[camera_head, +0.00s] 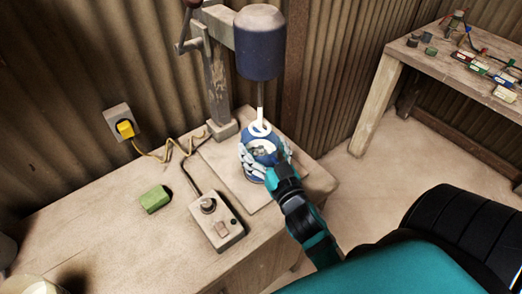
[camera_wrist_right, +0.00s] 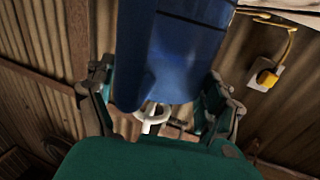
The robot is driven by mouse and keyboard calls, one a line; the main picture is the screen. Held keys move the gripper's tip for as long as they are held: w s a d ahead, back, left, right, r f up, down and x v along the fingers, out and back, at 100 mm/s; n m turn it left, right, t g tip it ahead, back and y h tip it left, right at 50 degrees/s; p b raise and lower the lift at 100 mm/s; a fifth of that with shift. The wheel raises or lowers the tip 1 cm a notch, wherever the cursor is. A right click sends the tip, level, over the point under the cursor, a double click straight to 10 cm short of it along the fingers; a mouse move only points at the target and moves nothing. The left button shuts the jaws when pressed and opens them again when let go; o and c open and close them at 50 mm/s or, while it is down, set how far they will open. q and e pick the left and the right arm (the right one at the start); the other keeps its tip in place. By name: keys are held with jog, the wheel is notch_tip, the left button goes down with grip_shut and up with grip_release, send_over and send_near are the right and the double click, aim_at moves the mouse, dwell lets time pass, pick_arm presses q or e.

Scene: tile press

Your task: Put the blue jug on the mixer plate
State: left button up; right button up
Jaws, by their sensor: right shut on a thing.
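The blue jug (camera_head: 263,143) is between the fingers of my right gripper (camera_head: 262,158), which is shut on it. The jug looks upright above the wooden mixer plate (camera_head: 214,152), under the mixer's dark blue motor head (camera_head: 260,45). I cannot tell whether its bottom touches the plate. The mixer's white ring (camera_head: 259,129) on its shaft is at the jug's mouth. In the right wrist view, which looks upside down, the jug (camera_wrist_right: 170,55) fills the space between the fingers, and the white ring (camera_wrist_right: 151,112) shows beside its rim. My left gripper is not in view.
A control box (camera_head: 216,222) and a green block (camera_head: 154,199) sit on the bench left of the plate. A yellow plug (camera_head: 126,128) with its cable is in the wall socket. A second table (camera_head: 400,50) with several small items stands at the upper right.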

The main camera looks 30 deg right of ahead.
jog(key=shift+w+r, duration=0.1)
jog(key=shift+s, duration=0.2)
jog(key=o, duration=1.4)
jog(key=shift+c, duration=0.2)
jog(key=shift+o, duration=0.7)
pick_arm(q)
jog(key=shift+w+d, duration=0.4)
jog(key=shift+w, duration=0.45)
